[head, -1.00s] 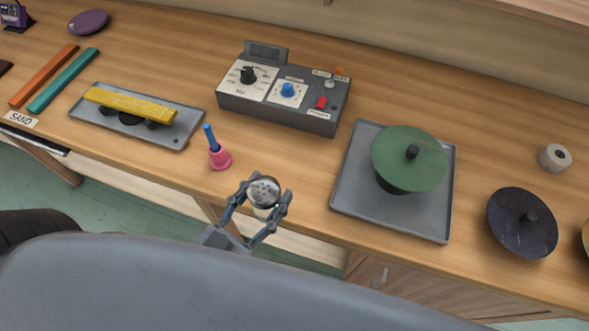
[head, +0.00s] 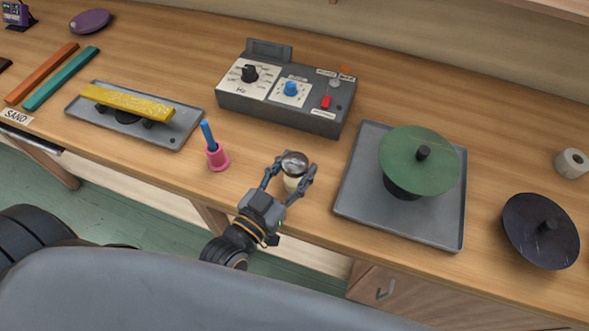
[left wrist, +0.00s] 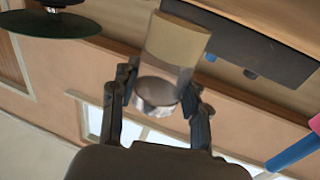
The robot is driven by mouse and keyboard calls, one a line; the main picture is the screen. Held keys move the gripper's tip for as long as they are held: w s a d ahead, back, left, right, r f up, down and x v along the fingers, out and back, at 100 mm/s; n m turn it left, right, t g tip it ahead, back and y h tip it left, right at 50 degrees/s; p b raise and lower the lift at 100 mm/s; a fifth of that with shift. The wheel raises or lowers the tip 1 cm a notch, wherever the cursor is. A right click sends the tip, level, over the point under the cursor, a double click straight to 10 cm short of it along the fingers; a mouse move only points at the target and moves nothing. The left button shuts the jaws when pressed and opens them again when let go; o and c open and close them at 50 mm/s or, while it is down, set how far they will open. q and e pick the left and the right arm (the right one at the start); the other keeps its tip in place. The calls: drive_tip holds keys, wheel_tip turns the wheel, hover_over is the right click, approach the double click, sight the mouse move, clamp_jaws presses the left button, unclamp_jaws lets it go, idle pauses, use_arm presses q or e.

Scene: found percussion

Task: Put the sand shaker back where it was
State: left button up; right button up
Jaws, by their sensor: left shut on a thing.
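The sand shaker (head: 294,163) is a small pale cylinder with a shiny metal cap. My left gripper (head: 295,170) is shut on it, with one finger on each side, over the front part of the bench between the pink holder and the grey tray with the green disc. In the left wrist view the shaker (left wrist: 178,45) shows its clear and cream-coloured body, with the metal cap end nearest the gripper (left wrist: 163,85). I cannot tell whether its base touches the bench. My right gripper is not in view.
A pink holder with a blue handle (head: 217,157) stands left of the shaker. Behind is a grey control box (head: 283,110). To the right are a grey tray (head: 350,205) bearing a green disc (head: 410,150), and a dark disc (head: 535,240). A SAND label (head: 16,115) is at far left.

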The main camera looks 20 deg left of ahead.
use_arm(q)
drive_tip(key=shift+f, duration=0.6)
drive_tip(key=o, duration=1.3)
drive_tip(key=shift+f, duration=0.15)
drive_tip(key=shift+o, duration=0.2)
drive_tip(key=shift+s, duration=0.15)
drive_tip(key=b+v, duration=0.2)
drive_tip(key=v, duration=0.9)
drive_tip(key=shift+s, duration=0.4)
